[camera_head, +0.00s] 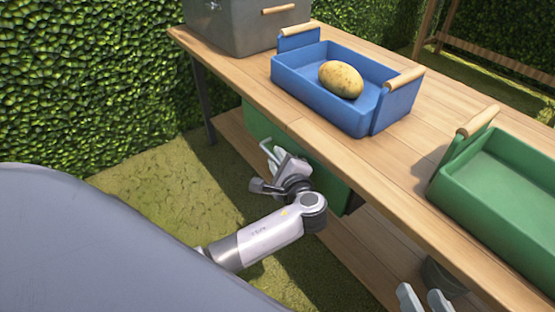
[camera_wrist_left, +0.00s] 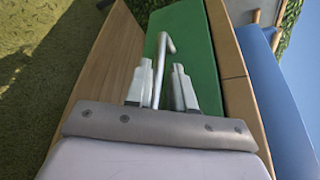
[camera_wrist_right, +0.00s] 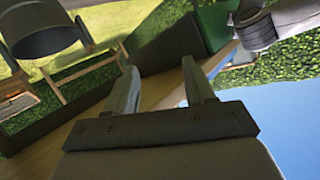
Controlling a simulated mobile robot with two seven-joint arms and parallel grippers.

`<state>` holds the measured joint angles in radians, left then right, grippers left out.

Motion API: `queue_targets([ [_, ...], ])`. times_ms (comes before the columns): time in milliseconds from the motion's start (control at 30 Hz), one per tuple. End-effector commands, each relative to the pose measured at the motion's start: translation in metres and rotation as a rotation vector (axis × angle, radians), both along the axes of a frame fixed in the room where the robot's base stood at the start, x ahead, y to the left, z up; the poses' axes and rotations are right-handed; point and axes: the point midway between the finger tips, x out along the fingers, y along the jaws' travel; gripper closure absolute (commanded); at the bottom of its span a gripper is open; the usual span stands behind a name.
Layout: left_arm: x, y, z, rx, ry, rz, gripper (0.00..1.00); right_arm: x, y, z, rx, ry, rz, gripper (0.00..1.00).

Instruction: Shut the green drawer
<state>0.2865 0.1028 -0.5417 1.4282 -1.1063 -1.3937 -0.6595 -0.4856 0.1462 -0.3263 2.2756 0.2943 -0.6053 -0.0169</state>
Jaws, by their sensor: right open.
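The green drawer (camera_head: 258,122) is under the wooden table's top, its front facing my left side. Its pale metal handle shows in the left wrist view (camera_wrist_left: 161,65), against the green front (camera_wrist_left: 190,45). My left gripper (camera_head: 277,160) is at the drawer front in the head view. In the left wrist view the handle bar stands between its two fingers (camera_wrist_left: 160,88), which are some way apart; whether they grip it is unclear. My right gripper (camera_head: 425,298) is open and empty at the lower right, below the tabletop edge; its fingers also show in the right wrist view (camera_wrist_right: 162,88).
A lower shelf (camera_head: 345,250) runs below. A hedge (camera_head: 90,80) is behind; grass lies open at left.

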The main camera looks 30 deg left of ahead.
Motion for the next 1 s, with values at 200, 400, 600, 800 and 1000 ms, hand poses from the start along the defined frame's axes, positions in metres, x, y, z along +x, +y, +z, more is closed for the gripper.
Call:
queue_targets([
  [200, -0.013, -0.018, 0.008, -0.003, 0.000, -0.005, 0.77, 0.002, -0.004, 0.011, -0.028, -0.014, -0.009, 0.46],
  [400, -0.034, -0.042, 0.015, -0.003, 0.000, -0.004, 0.77, 0.002, -0.014, 0.015, -0.084, -0.028, -0.034, 0.46],
  [600, -0.045, -0.053, 0.016, -0.001, -0.001, -0.002, 0.77, -0.005, -0.018, 0.004, -0.114, -0.003, -0.039, 0.46],
  [800, -0.046, -0.054, 0.016, -0.001, -0.001, -0.001, 0.77, -0.005, -0.019, 0.003, -0.117, -0.001, -0.040, 0.46],
  [1000, -0.045, -0.053, 0.016, 0.000, -0.001, 0.000, 0.77, -0.005, -0.019, 0.004, -0.116, -0.002, -0.040, 0.46],
])
